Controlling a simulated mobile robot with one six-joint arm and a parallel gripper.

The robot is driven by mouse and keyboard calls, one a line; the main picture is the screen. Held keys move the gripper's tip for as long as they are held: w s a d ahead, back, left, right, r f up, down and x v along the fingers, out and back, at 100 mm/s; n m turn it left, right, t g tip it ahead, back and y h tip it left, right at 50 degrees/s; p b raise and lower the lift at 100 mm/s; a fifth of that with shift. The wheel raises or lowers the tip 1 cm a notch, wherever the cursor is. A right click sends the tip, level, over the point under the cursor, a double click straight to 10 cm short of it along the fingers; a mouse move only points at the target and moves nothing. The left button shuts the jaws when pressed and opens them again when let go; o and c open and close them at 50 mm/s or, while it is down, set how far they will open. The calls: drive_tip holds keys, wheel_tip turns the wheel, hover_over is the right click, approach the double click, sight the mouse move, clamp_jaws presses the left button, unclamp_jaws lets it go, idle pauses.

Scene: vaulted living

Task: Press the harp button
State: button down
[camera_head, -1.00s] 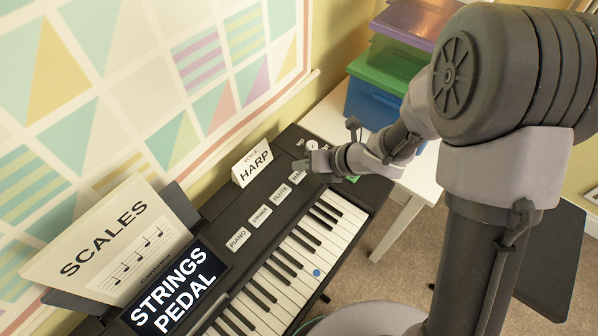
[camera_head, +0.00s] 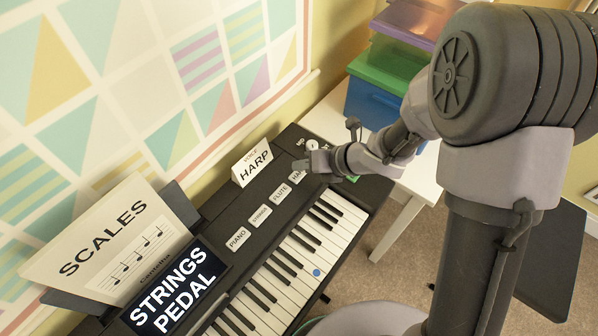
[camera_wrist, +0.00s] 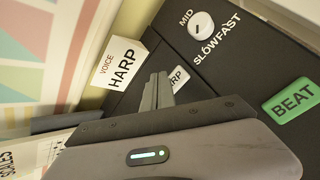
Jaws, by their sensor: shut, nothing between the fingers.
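The keyboard's harp button (camera_head: 297,177) is a white label-like button at the right end of a row, partly covered by my gripper. In the wrist view the harp button (camera_wrist: 180,78) shows only "RP" beside my fingers. My gripper (camera_head: 297,166) is shut and empty, with its fingertips over or close beside the button. In the wrist view my gripper (camera_wrist: 158,76) points at the panel just left of the visible letters. I cannot tell whether it touches the button. The keyboard's screen (camera_head: 177,290) reads "STRINGS PEDAL".
Piano (camera_head: 238,238), strings (camera_head: 261,216) and flute (camera_head: 281,193) buttons lie along the row. A "VOICE HARP" card (camera_head: 252,163) stands behind. A slow/fast knob (camera_wrist: 201,25) and green beat button (camera_wrist: 292,101) are nearby. Stacked bins (camera_head: 378,100) stand beyond on a white table.

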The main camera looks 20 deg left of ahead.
sight(302, 175)
drive_tip(key=shift+f+b, duration=0.3)
drive_tip(key=shift+f, duration=0.05)
drive_tip(key=shift+f+b, duration=0.35)
drive_tip(key=shift+b, duration=0.05)
idle(0.4)
idle(0.4)
drive_tip(key=shift+r+p, duration=0.65)
drive_tip(key=shift+r, duration=0.15)
drive_tip(key=shift+r+p, duration=2.05)
drive_tip(key=shift+r, duration=0.45)
